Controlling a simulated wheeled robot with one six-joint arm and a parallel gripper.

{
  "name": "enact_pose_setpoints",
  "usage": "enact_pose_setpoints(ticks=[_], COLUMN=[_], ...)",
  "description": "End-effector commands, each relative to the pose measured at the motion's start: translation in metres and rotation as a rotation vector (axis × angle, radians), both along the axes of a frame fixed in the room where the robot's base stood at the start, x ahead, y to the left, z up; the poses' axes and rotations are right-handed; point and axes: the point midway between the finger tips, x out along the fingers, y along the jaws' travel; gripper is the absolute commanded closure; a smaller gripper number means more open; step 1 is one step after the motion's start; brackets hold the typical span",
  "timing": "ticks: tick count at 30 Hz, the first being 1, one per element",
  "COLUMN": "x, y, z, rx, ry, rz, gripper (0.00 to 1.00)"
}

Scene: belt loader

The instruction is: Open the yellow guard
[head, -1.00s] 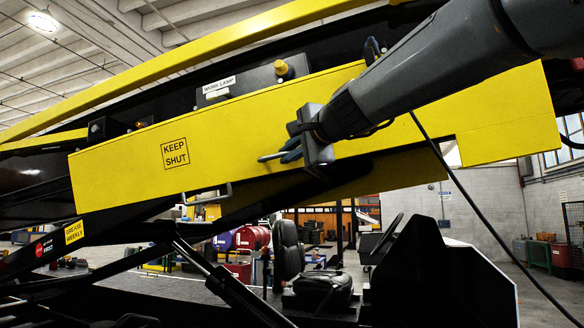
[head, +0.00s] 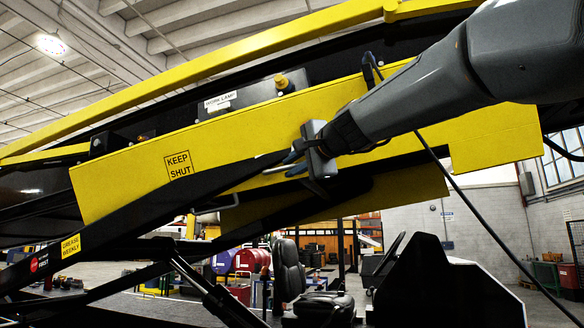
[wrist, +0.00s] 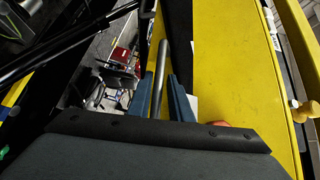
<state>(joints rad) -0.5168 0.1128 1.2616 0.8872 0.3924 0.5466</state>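The yellow guard (head: 240,130) is a long sloping panel marked KEEP SHUT, across the middle of the head view. In the wrist view a wide yellow panel (wrist: 240,75), which looks like the guard, runs along the right of the fingers. My gripper (head: 296,160) is at the guard's front, right of the label. A grey bar handle (wrist: 160,70) runs between its two blue fingers with hardly any gap, and the bar's end shows left of the gripper in the head view. The fingers look closed on it. The bar's mounts are hidden.
A knob (head: 281,82) and a box labelled WORK LAMP (head: 221,102) are above the guard. A dark diagonal beam (head: 150,215) crosses its lower edge. Another yellow panel (head: 400,195) shows below. A black cable (head: 470,205) hangs at the right. The driver's seat (head: 290,270) is lower down.

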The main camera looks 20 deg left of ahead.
Motion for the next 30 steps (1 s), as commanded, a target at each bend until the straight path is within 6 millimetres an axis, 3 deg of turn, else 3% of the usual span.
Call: enact_pose_setpoints(ticks=[8, 21, 30], x=[-0.005, -0.048, -0.054], y=[-0.007, -0.052, -0.057], z=[-0.001, 0.003, 0.004], rx=[-0.001, -0.001, 0.0], ry=[0.001, -0.001, 0.0], rz=[-0.001, 0.0, 0.0], gripper=[0.82, 0.82, 0.82])
